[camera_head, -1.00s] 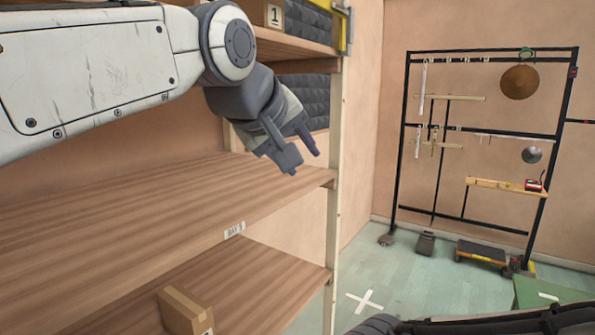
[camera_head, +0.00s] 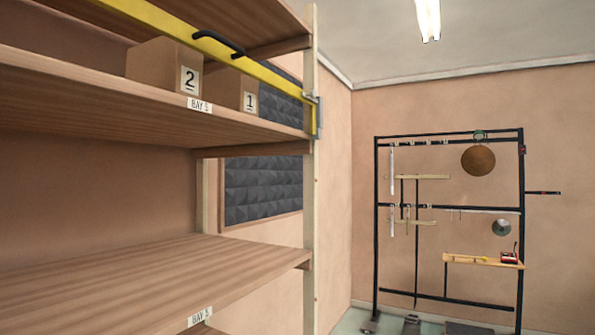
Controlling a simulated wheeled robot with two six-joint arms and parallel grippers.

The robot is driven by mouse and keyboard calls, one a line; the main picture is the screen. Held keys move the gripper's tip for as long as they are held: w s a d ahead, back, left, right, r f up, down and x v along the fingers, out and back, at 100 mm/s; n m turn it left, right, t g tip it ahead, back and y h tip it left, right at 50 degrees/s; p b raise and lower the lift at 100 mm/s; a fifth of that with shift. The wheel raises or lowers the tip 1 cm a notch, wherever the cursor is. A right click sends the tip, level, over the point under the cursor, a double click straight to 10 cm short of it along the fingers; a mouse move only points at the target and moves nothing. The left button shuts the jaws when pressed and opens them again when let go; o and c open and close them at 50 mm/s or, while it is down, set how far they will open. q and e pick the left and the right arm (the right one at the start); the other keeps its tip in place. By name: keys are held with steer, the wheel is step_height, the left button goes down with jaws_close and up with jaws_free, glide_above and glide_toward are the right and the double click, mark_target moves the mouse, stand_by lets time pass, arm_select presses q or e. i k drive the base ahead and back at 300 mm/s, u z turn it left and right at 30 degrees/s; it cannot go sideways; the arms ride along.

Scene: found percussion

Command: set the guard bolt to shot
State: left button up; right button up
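A yellow guard bar (camera_head: 278,80) runs across the front of the upper shelf. A black handle (camera_head: 219,43) is fixed on it. Its right end meets a grey and yellow bracket (camera_head: 316,116) on the pale shelf post. This end fitting is small, and I cannot tell whether a bolt there is shot or drawn. Neither of my grippers is in view.
Boxes marked 2 (camera_head: 160,67) and 1 (camera_head: 236,90) stand behind the bar on the upper shelf (camera_head: 110,98). The lower shelf (camera_head: 150,275) is bare where it shows. A black rack (camera_head: 377,230) with hanging metal discs stands at the right against the far wall.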

mark_target(311, 95)
steer(key=k, duration=0.5)
steer(key=z, duration=1.5)
steer(key=i, duration=1)
steer(key=u, duration=2.3)
steer(key=i, duration=0.15)
steer(key=z, duration=0.2)
